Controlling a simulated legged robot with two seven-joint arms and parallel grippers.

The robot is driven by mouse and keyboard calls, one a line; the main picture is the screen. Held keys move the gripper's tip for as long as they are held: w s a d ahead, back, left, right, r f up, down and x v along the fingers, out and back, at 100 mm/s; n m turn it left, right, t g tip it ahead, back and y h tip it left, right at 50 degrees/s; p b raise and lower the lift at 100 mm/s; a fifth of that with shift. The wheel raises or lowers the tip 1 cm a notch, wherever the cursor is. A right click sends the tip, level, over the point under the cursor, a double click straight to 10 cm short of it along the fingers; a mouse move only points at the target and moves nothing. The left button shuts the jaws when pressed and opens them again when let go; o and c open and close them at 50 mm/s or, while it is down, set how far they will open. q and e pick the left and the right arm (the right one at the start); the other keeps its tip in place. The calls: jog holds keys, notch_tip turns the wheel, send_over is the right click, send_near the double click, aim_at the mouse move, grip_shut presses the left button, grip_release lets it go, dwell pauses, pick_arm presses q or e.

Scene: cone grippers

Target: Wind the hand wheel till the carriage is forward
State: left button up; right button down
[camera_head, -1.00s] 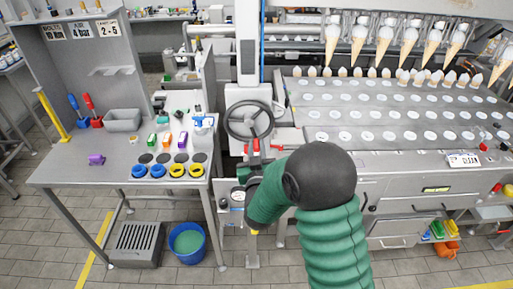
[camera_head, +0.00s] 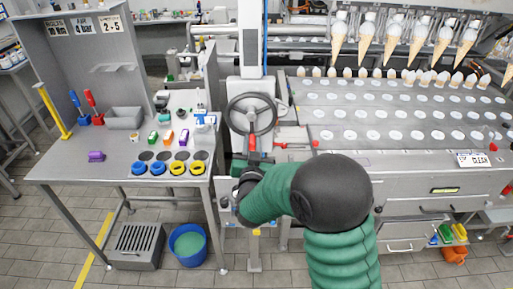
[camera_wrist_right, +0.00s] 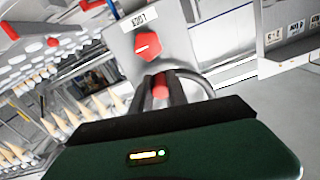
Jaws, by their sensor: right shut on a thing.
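The hand wheel (camera_head: 252,113) is a dark ring with spokes on a white housing, left of the large machine. My right gripper (camera_head: 251,150) reaches it from below and is shut on its red handle (camera_head: 252,142), at the wheel's lower rim. In the right wrist view, my right gripper's dark fingers (camera_wrist_right: 161,90) stand on either side of the red handle (camera_wrist_right: 160,86). Part of the grey wheel rim (camera_wrist_right: 203,82) shows behind. I cannot make out for certain which part is the carriage. My left gripper is not in view.
A red knob (camera_wrist_right: 148,45) under a LOCK label sits just beyond the handle. Hanging cones (camera_head: 391,45) and the holed plate (camera_head: 400,115) are at the right. A grey bench (camera_head: 75,165) with coloured items stands at the left.

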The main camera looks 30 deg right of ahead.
jog(key=shift+a+f, duration=0.1)
jog(key=shift+a, duration=0.15)
jog(key=c, duration=1.3)
grip_release()
jog(key=shift+w, duration=0.1)
jog(key=b+v, duration=1.2)
jog(key=v, duration=0.4)
jog(key=shift+s+a, duration=0.25)
jog(key=shift+s, duration=0.1)
